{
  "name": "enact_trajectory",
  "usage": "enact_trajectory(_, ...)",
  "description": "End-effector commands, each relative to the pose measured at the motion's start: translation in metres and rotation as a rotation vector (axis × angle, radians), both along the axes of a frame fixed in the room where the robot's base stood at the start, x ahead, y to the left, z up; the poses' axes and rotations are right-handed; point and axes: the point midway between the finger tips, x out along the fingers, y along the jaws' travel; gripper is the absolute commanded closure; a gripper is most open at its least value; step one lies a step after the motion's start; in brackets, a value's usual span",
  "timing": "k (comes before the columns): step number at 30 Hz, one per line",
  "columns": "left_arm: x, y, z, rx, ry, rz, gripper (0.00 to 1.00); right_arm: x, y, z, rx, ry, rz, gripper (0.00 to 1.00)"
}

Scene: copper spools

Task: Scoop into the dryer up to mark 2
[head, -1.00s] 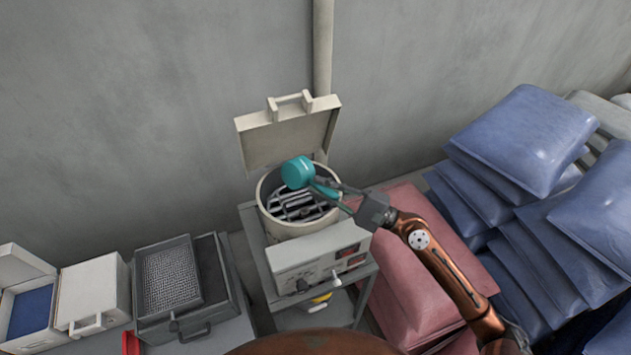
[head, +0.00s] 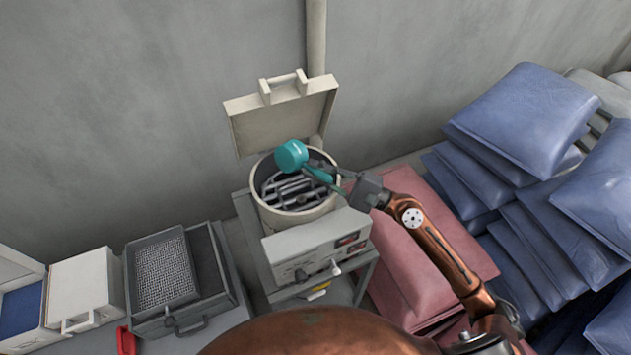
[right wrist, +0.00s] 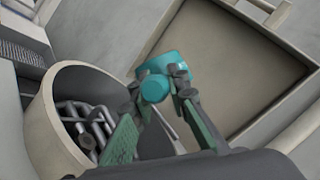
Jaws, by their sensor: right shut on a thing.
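The dryer (head: 297,215) is a round cream drum with its lid (head: 283,114) raised and grey bars inside. In the right wrist view the fingers (right wrist: 158,90) close around the scoop (right wrist: 162,75), with the drum (right wrist: 52,120) at lower left. The scoop's inside is not visible. No marks can be read on the dryer. My left gripper is out of view.
To the left are a grey tray with a mesh basket (head: 163,272), a white box (head: 84,290) and an open box with blue inside (head: 21,305). Pink sacks (head: 397,275) and blue sacks (head: 525,115) are piled to the right. A wall stands behind.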

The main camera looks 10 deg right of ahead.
Motion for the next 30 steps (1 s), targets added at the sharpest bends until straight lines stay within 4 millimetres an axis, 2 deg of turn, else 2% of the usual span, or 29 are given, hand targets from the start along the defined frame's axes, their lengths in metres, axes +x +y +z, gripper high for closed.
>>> enact_trajectory(1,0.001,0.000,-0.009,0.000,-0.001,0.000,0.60,0.000,0.000,-0.011,0.001,0.002,0.000,1.00)
enact_trajectory(6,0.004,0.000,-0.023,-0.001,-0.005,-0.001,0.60,0.000,0.000,-0.030,0.001,0.002,0.000,1.00)
enact_trajectory(11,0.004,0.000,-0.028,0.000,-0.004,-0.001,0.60,0.000,0.000,-0.037,-0.004,-0.003,0.000,1.00)
enact_trajectory(17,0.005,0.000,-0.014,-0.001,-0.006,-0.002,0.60,-0.005,0.007,-0.024,-0.139,-0.101,0.002,1.00)
enact_trajectory(27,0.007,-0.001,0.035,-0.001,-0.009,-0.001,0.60,-0.017,0.023,0.013,-0.519,-0.379,0.003,1.00)
enact_trajectory(30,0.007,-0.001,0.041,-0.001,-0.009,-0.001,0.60,-0.020,0.028,0.019,-0.643,-0.471,0.002,1.00)
